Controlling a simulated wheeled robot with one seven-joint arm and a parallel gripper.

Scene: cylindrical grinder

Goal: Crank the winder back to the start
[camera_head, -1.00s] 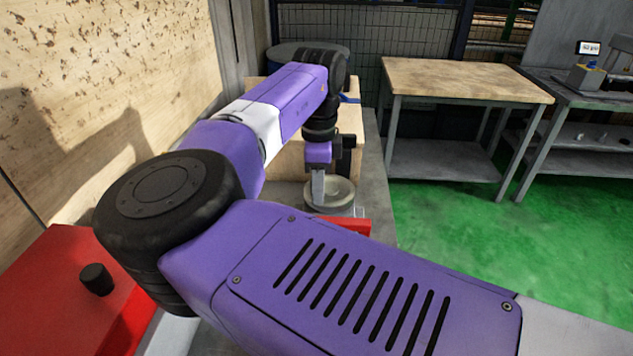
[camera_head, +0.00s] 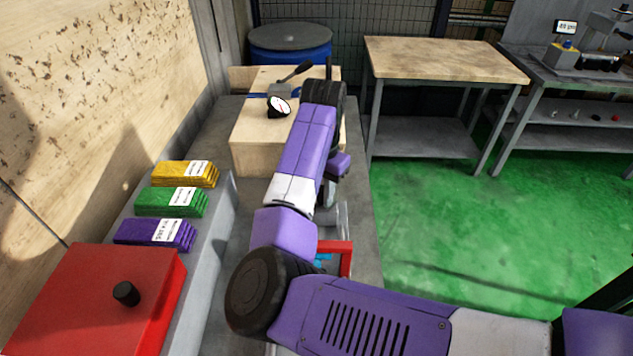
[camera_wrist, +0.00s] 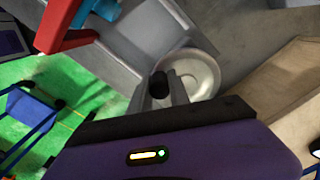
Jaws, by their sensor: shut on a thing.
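The winder is a pale grey round handwheel (camera_wrist: 203,70) with a black crank knob (camera_wrist: 158,85) near its rim, in the wrist view. My gripper (camera_wrist: 162,92) has its two fingers on either side of the knob and is shut on it. The wheel's face is seen at an angle beyond the fingers. In the head view my gripper (camera_head: 331,193) is partly hidden behind my forearm, and I cannot make out the wheel or the knob there.
A red bracket (camera_head: 347,258) with a blue part (camera_head: 322,260) is close to my arm. A wooden block (camera_head: 262,140) with a dial gauge (camera_head: 279,106) stands behind. Yellow, green and purple stacks (camera_head: 172,203) and a red box (camera_head: 95,295) are at left. Green floor is clear at right.

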